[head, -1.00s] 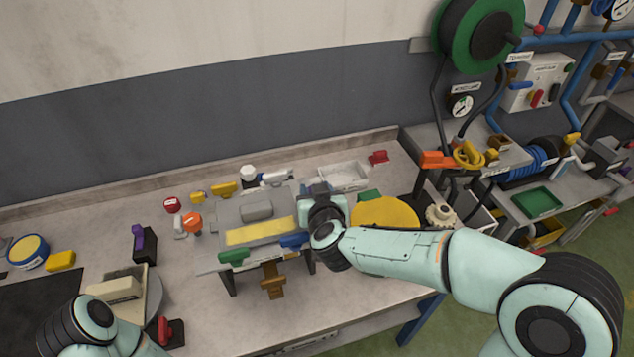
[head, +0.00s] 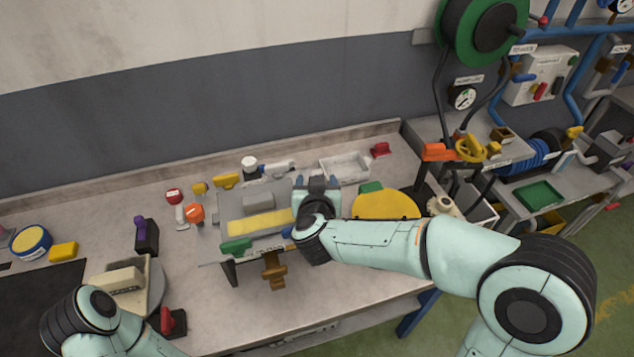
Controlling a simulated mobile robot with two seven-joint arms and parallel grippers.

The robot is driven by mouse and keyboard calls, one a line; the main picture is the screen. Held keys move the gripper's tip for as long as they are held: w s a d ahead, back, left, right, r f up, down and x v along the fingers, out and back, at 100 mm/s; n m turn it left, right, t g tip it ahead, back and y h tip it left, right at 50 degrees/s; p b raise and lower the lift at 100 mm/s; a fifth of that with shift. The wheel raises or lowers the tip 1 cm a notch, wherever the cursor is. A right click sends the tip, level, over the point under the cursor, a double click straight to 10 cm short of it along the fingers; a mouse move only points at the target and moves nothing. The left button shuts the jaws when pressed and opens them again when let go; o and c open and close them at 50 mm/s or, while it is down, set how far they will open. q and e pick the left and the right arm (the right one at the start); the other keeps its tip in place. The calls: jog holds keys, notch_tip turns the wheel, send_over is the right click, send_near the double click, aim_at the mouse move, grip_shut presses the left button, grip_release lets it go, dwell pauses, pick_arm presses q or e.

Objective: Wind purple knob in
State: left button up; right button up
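A purple knob (head: 140,222) stands on a small black block (head: 147,239) on the left part of the bench. My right gripper (head: 317,184) is far to its right, over the right edge of a grey table-like fixture (head: 226,205) with a yellow strip (head: 256,224). Its fingers point away from me and are partly hidden by the wrist, so I cannot tell whether they are open or shut.
A beige block on a round grey base (head: 152,285) and a red lever (head: 167,320) stand in front of the knob. A yellow block (head: 64,252) and a blue-rimmed yellow disc (head: 31,242) lie to its left. A yellow round plate (head: 388,205) lies right of my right gripper.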

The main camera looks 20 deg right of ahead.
jog(key=shift+s, duration=0.1)
pick_arm(q)
jog(key=shift+s+f+b, duration=0.4)
jog(key=shift+s+f, duration=0.15)
jog(key=shift+s, duration=0.2)
pick_arm(e)
jog(key=v, duration=1.3)
jog(key=shift+r, duration=0.2)
